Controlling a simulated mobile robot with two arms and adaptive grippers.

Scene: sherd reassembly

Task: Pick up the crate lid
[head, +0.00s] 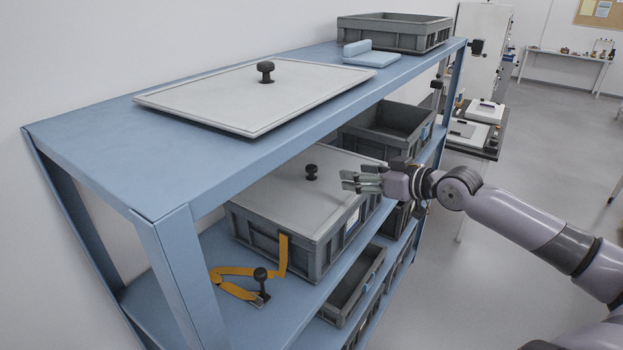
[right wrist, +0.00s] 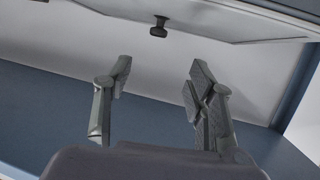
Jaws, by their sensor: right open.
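A pale grey lid with a black knob (head: 311,171) lies on a grey crate (head: 275,236) on the shelf below the top; this lid (head: 278,190) is flat. In the right wrist view a black knob (right wrist: 158,27) stands on a pale lid near the top edge. Another large pale lid (head: 215,100), with its own black knob (head: 265,70), lies flat on the top shelf. My right gripper (head: 350,181) is open and empty, to the right of the crate lid's knob and apart from it. Its open fingers (right wrist: 158,82) show in the right wrist view. My left gripper is not in view.
The blue top shelf (head: 160,170) overhangs the lidded crate. An open grey crate (head: 390,125) stands behind it, and another (head: 395,33) on the top shelf beside a light blue piece (head: 370,56). An orange strap (head: 235,271) lies in front. The floor at right is clear.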

